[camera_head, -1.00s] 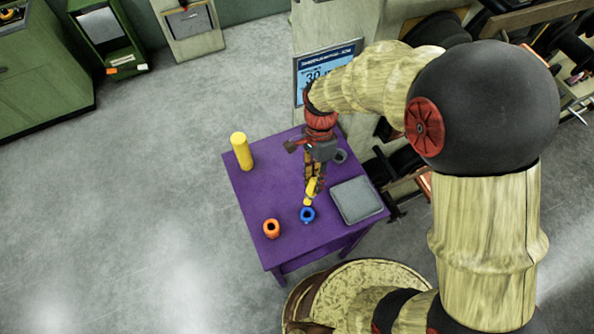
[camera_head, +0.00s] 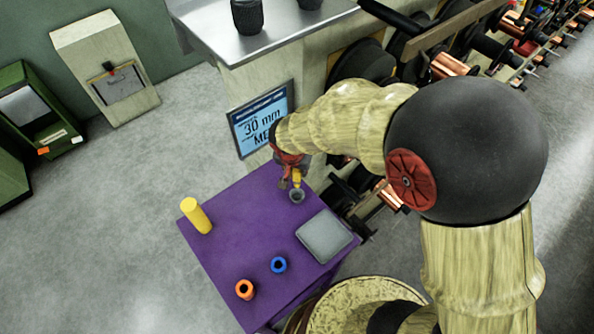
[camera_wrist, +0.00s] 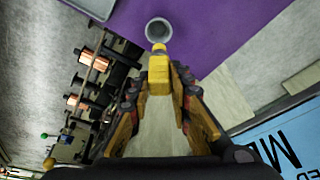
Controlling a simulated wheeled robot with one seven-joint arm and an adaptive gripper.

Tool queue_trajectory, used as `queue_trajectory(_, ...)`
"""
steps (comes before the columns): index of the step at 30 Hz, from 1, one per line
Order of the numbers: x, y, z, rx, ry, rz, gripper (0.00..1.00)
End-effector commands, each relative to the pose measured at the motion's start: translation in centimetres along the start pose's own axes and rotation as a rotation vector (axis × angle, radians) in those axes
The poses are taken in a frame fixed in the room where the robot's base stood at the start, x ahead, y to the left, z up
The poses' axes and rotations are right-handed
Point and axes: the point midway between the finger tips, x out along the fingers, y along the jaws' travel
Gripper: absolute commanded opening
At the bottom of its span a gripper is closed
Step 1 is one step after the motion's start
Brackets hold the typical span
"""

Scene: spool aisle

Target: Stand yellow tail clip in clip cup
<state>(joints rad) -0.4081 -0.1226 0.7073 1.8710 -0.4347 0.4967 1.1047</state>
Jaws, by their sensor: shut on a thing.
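My gripper (camera_wrist: 160,78) is shut on the yellow tail clip (camera_wrist: 158,72), which points out from between the fingertips in the wrist view. In the head view the clip (camera_head: 297,178) is a small yellow piece, and my gripper (camera_head: 291,180) is partly hidden by my arm. A small grey round cup (camera_head: 297,196), seemingly the clip cup, stands near the back corner of the purple table. It also shows in the wrist view (camera_wrist: 158,31), its dark opening just beyond the clip's tip. I cannot tell whether the clip touches the rim.
The purple table (camera_head: 236,238) also holds a yellow cylinder (camera_head: 195,215), an orange ring-shaped piece (camera_head: 244,289), a blue one (camera_head: 278,265) and a grey square pad (camera_head: 325,236). A sign (camera_head: 262,119) stands close behind my gripper. Spool racks (camera_head: 470,60) line the right.

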Motion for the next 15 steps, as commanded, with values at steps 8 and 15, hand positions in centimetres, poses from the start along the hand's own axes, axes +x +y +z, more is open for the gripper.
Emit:
queue_trajectory(8, -0.03, -0.02, -0.02, 0.001, -0.001, 0.0, 0.0)
queue_trajectory(15, 0.3, 0.01, 0.14, -0.001, -0.002, 0.001, 0.0)
